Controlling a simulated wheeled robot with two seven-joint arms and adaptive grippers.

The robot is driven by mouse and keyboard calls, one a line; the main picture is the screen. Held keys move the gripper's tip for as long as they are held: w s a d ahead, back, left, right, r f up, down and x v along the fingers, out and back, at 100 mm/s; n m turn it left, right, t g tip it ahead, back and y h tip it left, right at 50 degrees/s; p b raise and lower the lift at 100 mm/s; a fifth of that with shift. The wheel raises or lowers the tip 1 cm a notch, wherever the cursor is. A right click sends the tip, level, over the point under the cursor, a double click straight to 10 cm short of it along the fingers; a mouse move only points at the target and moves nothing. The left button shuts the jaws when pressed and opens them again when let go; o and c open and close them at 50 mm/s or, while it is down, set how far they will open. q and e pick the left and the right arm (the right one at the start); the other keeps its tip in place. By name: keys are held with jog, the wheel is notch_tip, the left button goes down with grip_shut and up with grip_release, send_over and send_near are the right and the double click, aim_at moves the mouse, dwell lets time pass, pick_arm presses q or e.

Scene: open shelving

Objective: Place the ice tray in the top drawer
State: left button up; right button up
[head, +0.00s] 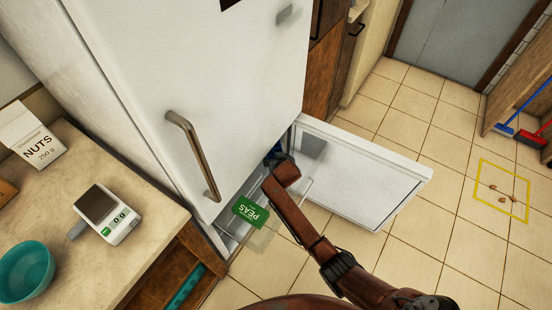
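The lower freezer door (385,190) stands open to the right under the tall white fridge. At the opening, a clear drawer (262,240) seems partly pulled out. A green PEAS pack (249,212) shows at it. My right arm comes in from the bottom right and reaches to the freezer opening. Its gripper is at the upper end, near a small dark blue patch (273,153). I cannot tell whether that patch is the ice tray or part of the gripper. The fingertips are hidden, so I cannot tell whether it is open or shut. My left gripper is not in view.
The fridge's upper door (190,70) is shut, with a metal handle (195,155). The counter (150,185) at left holds a NUTS box (32,138), a scale (108,213) and a teal bowl (27,270). Tiled floor at right is mostly clear, with a yellow square (502,189) around small bits.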

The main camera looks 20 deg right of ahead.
jog(key=o, duration=1.9)
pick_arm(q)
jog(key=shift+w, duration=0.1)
pick_arm(e)
jog(key=shift+r, duration=0.3)
jog(key=p+v, duration=0.1)
jog(key=v, duration=0.1)
jog(key=p+v, duration=0.1)
jog(key=v, duration=0.1)
jog(key=p+v, duration=0.1)
jog(key=v, duration=0.1)
jog(key=shift+w+r, duration=0.25)
jog(key=shift+r, duration=0.1)
jog(key=p+v, duration=0.2)
jog(key=v, duration=0.3)
jog(key=shift+s+r, duration=0.1)
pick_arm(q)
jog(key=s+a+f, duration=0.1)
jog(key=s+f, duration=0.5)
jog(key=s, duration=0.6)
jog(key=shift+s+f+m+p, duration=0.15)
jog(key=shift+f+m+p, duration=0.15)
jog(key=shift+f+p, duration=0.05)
pick_arm(e)
jog(key=shift+s+r, duration=0.25)
jog(key=shift+s, duration=0.2)
